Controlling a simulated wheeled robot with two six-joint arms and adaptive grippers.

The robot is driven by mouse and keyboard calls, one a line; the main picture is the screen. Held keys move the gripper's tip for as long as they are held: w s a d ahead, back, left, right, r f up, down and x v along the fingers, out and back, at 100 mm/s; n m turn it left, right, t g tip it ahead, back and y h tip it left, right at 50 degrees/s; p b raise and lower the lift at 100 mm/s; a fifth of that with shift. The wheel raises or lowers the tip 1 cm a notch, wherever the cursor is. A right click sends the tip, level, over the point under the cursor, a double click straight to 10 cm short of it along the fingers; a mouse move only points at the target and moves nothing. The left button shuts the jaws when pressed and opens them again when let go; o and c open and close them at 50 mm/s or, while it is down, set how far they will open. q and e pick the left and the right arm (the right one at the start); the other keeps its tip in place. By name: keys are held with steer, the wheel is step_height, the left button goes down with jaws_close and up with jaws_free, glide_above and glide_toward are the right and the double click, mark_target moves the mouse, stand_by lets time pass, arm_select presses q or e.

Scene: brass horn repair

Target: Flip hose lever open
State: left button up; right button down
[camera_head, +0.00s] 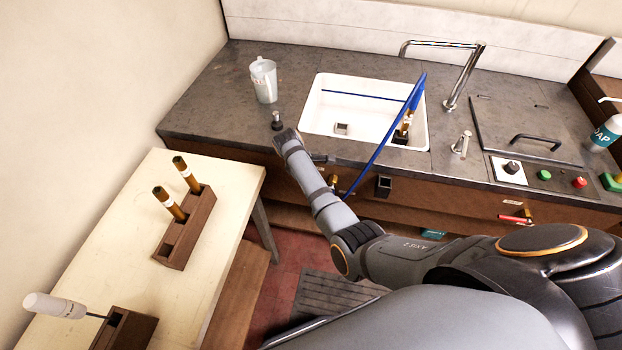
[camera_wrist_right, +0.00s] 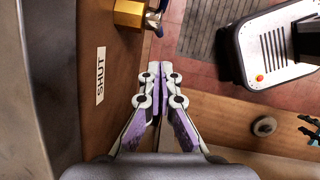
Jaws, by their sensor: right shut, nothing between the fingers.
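My right gripper (camera_wrist_right: 157,62) is shut and empty in the wrist view, its pale fingertips together beside the brown cabinet front. A brass fitting (camera_wrist_right: 128,12) stands just beyond the fingertips, apart from them and cut off by the top edge. A white label reading SHUT (camera_wrist_right: 100,75) is on the cabinet front, left of the fingers. In the head view a brass fitting (camera_head: 333,181) shows under the counter edge, near the lower end of the blue hose (camera_head: 378,152). I cannot make out the lever clearly at this fitting. My left gripper is out of view.
The hose rises over the counter edge to the white sink (camera_head: 313,112). A red-handled fitting (camera_head: 515,218) is on the cabinet front further right. A pitcher (camera_head: 264,80) stands on the counter. A cream table (camera_head: 135,225) with wooden holders is at the left.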

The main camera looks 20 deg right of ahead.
steer(key=shift+v, duration=1.35)
steer(key=s+d+f+m+y, duration=0.1)
steer(key=s+f+m, duration=0.1)
steer(key=s+f, duration=0.45)
steer(key=s+d+f+m, duration=0.1)
steer(key=s+f, duration=0.3)
steer(key=f, duration=0.6)
steer(key=s+f+m+y, duration=0.1)
steer(key=s+f+m, duration=0.1)
steer(key=s+f, duration=0.55)
steer(key=s+d+f+m, duration=0.2)
steer(key=s+f, duration=0.2)
steer(key=s, duration=0.4)
steer(key=s+d+f+m+t, duration=0.1)
steer(key=s+d+f+m, duration=0.1)
steer(key=s, duration=0.7)
steer(key=s+d+f+m, duration=0.2)
steer(key=s+f, duration=0.4)
steer(key=s, duration=0.3)
steer(key=shift+f+m+t+y, duration=0.3)
steer(key=shift+m+y, duration=0.1)
steer(key=shift+m, duration=0.5)
steer(key=shift+d, duration=0.1)
